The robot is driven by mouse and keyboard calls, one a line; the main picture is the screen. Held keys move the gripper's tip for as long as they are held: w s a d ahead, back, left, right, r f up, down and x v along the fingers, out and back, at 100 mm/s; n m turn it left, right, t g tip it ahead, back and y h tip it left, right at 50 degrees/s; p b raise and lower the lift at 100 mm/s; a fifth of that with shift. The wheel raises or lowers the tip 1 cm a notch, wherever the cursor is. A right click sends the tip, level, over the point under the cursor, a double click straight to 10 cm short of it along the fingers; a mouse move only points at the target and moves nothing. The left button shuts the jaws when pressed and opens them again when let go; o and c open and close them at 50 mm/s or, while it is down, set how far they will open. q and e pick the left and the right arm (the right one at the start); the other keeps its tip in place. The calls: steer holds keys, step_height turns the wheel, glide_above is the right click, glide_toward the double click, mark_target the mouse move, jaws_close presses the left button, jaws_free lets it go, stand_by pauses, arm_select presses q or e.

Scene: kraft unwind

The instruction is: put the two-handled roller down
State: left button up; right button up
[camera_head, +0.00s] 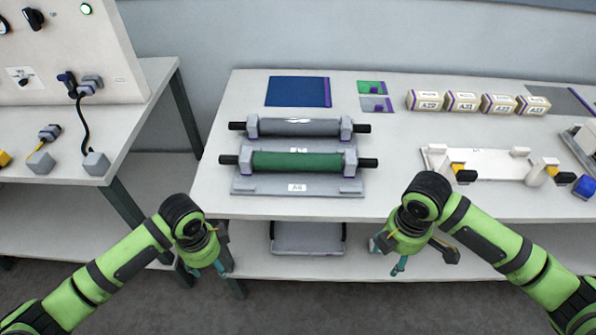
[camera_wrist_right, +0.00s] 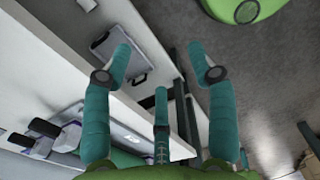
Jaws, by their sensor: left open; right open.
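Two rollers with black end handles rest in grey cradles on the white table (camera_head: 215,190). The front one is a green roller (camera_head: 297,162) in the cradle labelled A6 (camera_head: 330,187). The back one is a grey roller (camera_head: 300,128) in a similar cradle behind it. Both lie level. My left gripper (camera_head: 208,268) is open and empty, in front of the table's front left corner. My right gripper (camera_head: 402,258) is open and empty, in front of the table's front edge; its spread fingers also show in the right wrist view (camera_wrist_right: 160,85).
A blue mat (camera_head: 298,92) and small green and grey cards lie behind the rollers. Several labelled boxes (camera_head: 463,101) stand at the back right. A white fixture (camera_head: 490,165) stands on the right. A grey case (camera_head: 307,238) lies on the shelf below. Another table with a panel stands left.

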step_height(320, 180, up, 6)
steer(key=shift+r, duration=0.25)
stand_by(0.4)
